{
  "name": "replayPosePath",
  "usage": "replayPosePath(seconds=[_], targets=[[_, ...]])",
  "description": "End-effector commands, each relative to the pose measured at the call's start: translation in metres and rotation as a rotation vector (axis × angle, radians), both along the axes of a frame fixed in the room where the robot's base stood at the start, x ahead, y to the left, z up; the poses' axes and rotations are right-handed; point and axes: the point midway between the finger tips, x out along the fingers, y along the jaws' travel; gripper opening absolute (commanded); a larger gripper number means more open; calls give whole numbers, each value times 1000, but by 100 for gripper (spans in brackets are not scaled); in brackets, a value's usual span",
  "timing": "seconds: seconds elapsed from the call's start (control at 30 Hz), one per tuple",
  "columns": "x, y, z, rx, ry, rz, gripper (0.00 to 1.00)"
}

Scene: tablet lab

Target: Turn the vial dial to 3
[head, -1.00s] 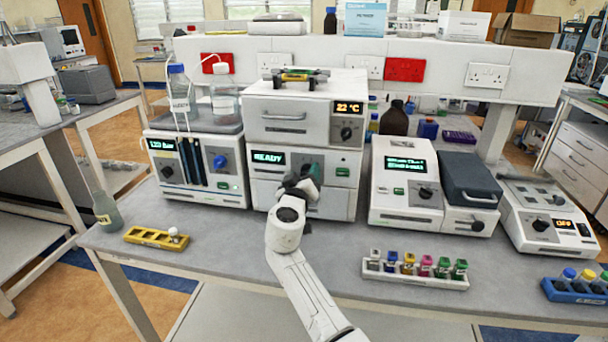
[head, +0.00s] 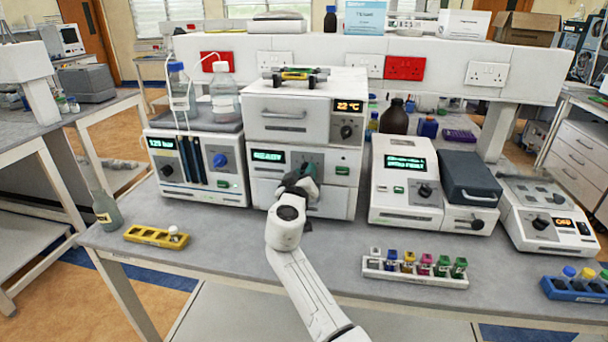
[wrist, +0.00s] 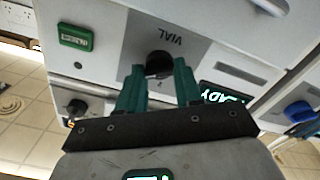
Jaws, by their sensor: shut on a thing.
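The vial dial is a black knob (wrist: 158,64) on a grey panel marked VIAL, seen upside down in the wrist view. It sits on the front of the white stacked instrument (head: 262,186), beside a green-lit display (head: 268,156) that reads READY. My gripper (wrist: 160,85) has its two green fingers on either side of the knob, shut on it. In the head view my gripper (head: 310,172) and wrist cover the knob. The dial's pointer and numbers are hidden or too small to read.
A green button (wrist: 76,37) is beside the dial panel. A pump unit with a blue knob (head: 219,160) stands left, and a white instrument with a dark lid (head: 468,176) right. A rack of coloured vials (head: 415,272) and a yellow rack (head: 145,236) lie in front.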

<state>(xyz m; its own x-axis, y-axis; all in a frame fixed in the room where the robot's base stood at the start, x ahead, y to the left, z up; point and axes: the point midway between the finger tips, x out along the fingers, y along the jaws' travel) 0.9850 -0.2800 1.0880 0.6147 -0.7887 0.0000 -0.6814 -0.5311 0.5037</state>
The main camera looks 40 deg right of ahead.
Motion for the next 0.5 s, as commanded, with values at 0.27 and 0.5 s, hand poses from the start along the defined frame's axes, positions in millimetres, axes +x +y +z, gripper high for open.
replayPosePath(seconds=[0.27,0.5], targets=[[0,1,-2,-54,68,1,4],[1,1,-2,-163,207,2,4]])
